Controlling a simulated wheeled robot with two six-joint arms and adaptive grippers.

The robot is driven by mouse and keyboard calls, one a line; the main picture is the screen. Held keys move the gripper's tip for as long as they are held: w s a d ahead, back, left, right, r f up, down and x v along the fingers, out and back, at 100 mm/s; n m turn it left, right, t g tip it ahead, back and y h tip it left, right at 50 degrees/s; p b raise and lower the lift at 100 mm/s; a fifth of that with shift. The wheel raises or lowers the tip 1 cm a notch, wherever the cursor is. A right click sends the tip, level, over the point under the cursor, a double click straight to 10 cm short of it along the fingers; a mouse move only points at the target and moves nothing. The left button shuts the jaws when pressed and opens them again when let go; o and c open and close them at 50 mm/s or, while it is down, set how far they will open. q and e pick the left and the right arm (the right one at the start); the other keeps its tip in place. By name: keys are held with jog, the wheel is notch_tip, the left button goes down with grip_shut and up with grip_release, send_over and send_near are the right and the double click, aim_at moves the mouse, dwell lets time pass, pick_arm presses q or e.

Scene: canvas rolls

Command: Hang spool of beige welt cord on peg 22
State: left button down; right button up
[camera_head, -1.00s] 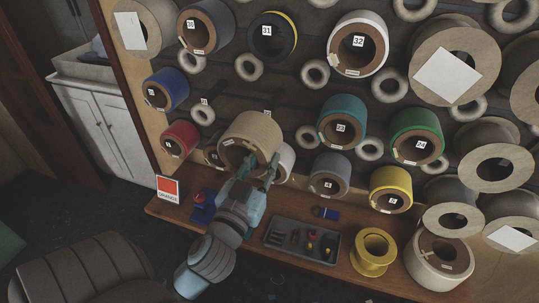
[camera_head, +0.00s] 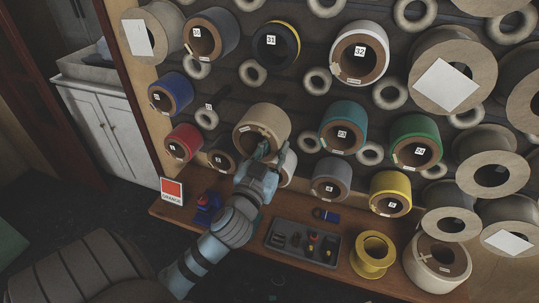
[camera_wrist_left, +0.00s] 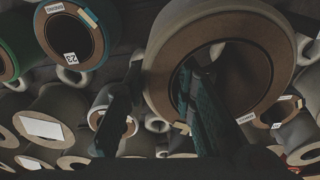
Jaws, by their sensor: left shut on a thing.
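The beige spool (camera_head: 264,118) is held up in front of the rack, left of the teal spool marked 23 (camera_head: 343,122). My left gripper (camera_head: 266,153) is shut on the spool's near lower wall. In the left wrist view, one finger of the gripper (camera_wrist_left: 158,105) is inside the bore of the beige spool (camera_wrist_left: 268,22) and the other is outside. The number 22 is not readable; the rack area directly behind the spool is hidden. My right gripper is not in view.
A blue spool (camera_head: 178,88) hangs to the left, and a green spool (camera_head: 416,128) right of the teal one. A white spool (camera_head: 290,168) is close below the held spool. The bench below holds a grey tray (camera_head: 277,243) and a yellow spool (camera_head: 372,268).

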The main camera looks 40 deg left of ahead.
pick_arm(q)
jog(key=f+b+x, duration=0.2)
jog(key=x, duration=1)
jog(key=shift+a+f+b, duration=0.2)
jog(key=shift+a+b, duration=0.1)
jog(key=shift+b, duration=0.1)
jog(key=c, duration=1.4)
grip_release()
jog(key=shift+o, duration=0.6)
jog(key=shift+w+d+r, duration=0.1)
jog(key=shift+w+d, duration=0.05)
jog(key=shift+d, duration=0.1)
jog(key=shift+a, duration=0.1)
